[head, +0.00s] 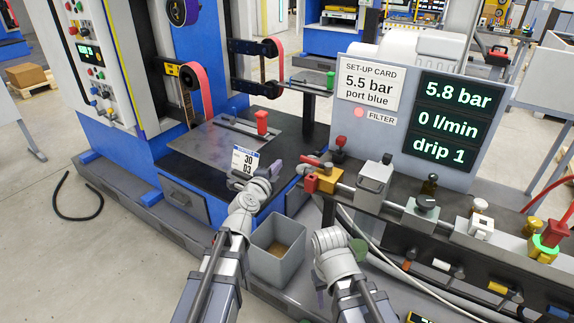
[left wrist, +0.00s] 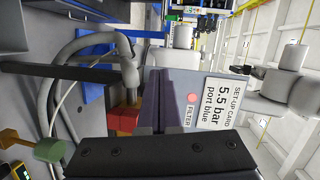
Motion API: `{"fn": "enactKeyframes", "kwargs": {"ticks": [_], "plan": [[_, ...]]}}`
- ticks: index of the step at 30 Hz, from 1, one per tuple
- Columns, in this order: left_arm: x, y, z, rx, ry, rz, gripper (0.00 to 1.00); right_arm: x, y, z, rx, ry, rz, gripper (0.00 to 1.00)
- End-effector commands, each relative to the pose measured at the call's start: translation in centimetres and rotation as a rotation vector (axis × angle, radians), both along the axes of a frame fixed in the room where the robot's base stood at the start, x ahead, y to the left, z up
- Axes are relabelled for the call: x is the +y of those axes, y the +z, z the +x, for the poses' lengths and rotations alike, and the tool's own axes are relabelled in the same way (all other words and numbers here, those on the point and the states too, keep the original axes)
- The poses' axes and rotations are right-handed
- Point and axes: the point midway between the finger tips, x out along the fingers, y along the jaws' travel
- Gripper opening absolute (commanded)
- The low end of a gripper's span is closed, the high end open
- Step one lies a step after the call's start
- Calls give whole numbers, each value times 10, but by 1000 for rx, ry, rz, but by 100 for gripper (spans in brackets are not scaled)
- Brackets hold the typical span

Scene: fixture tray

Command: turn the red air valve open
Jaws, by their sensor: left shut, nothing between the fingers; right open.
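The red air valve (head: 327,180) is at the left end of the manifold, with an orange-red lever (head: 316,162) on top and a yellow block beside it. Its red body also shows in the left wrist view (left wrist: 124,120), left of the fingers. My left gripper (head: 277,168) is shut and empty, to the left of the valve in the head view; its dark fingers (left wrist: 165,78) fill the middle of the left wrist view and hide part of the valve area. My right gripper (head: 320,285) is low, near the grey bin, open, its fingers mostly hidden.
A grey panel (head: 345,130) behind the manifold reads 5.8 bar, 0 l/min and drip 1. A set-up card (head: 371,84) says 5.5 bar, port blue. Several fittings and knobs line the manifold to the right. A grey bin (head: 262,265) stands between my arms.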

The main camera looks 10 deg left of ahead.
Motion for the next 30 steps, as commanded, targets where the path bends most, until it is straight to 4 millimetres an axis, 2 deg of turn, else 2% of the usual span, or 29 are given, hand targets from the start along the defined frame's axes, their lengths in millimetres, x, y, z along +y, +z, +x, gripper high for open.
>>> {"fn": "enactKeyframes", "kwargs": {"ticks": [4, 9, 14, 19, 23, 26, 30], "plan": [[27, 5, -9, 0, 4, -1, 0, 0, 5, 0, 0, 0, 0, 50], [45, 7, -15, -1, 1, -1, 0, 0, 7, 0, 0, 0, 0, 50], [53, 8, -17, -1, 0, 0, 0, 0, 8, 0, 0, 0, 0, 50], [51, 9, -18, 3, -6, -4, 0, 0, 9, 0, 0, 0, 0, 50], [27, 13, -25, 64, -63, -61, 0, 0, 23, 0, 0, 0, 0, 50], [-10, 14, -40, 188, -140, -153, 0, 0, 42, 0, 0, 0, 0, 50], [-61, 5, -74, 454, -206, -288, 0, 0, 70, 0, 0, 0, 0, 50]]}}
